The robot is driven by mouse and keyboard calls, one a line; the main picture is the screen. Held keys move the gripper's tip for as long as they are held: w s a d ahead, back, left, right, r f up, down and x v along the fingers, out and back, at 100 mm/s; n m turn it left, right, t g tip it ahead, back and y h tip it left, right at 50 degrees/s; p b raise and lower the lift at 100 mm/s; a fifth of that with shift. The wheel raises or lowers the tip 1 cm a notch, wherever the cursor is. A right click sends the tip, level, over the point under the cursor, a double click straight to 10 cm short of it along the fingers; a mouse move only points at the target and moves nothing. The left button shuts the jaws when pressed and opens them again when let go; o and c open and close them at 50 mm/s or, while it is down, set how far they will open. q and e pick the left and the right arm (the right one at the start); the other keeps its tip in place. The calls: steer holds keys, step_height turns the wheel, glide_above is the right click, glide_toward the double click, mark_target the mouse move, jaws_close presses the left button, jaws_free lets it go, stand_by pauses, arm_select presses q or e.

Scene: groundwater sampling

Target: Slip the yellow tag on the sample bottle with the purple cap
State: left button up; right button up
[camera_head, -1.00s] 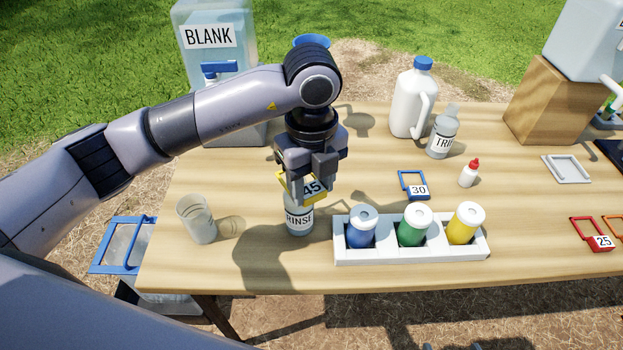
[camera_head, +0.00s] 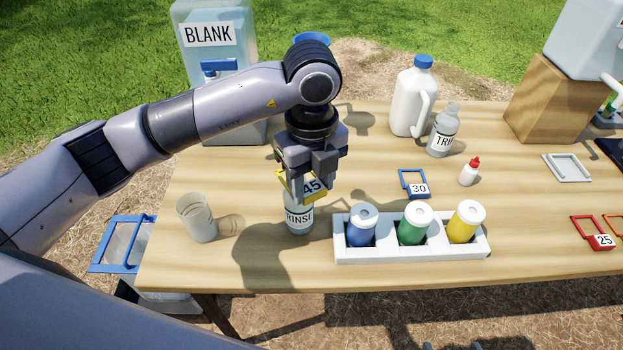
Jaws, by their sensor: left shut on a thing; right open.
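My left gripper (camera_head: 308,178) is shut on the yellow tag (camera_head: 282,182), a loop with a white plate marked 45. It holds the tag at the top of a pale bottle (camera_head: 298,222) labelled RINSE, which stands upright on the table. The gripper hides the bottle's top and cap, so I cannot tell whether the loop is around the neck or only above it. No purple cap shows. Another bottle (camera_head: 443,132) with a grey top and a partly hidden label stands at the back.
A white rack (camera_head: 410,250) with blue, green and yellow bottles stands right of the RINSE bottle. A clear cup (camera_head: 196,218) is to its left. A blue tag (camera_head: 414,184) marked 30 and a red-capped dropper bottle (camera_head: 468,172) lie beyond the rack. A white jug (camera_head: 410,103) stands behind.

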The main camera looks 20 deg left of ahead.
arm_select(q)
steer(key=shift+f, duration=0.15)
steer(key=shift+f+b, duration=0.7)
steer(key=shift+f, duration=0.1)
steer(key=o, duration=0.9)
steer(key=shift+r, duration=3.65)
steer(key=shift+s+f, duration=0.1)
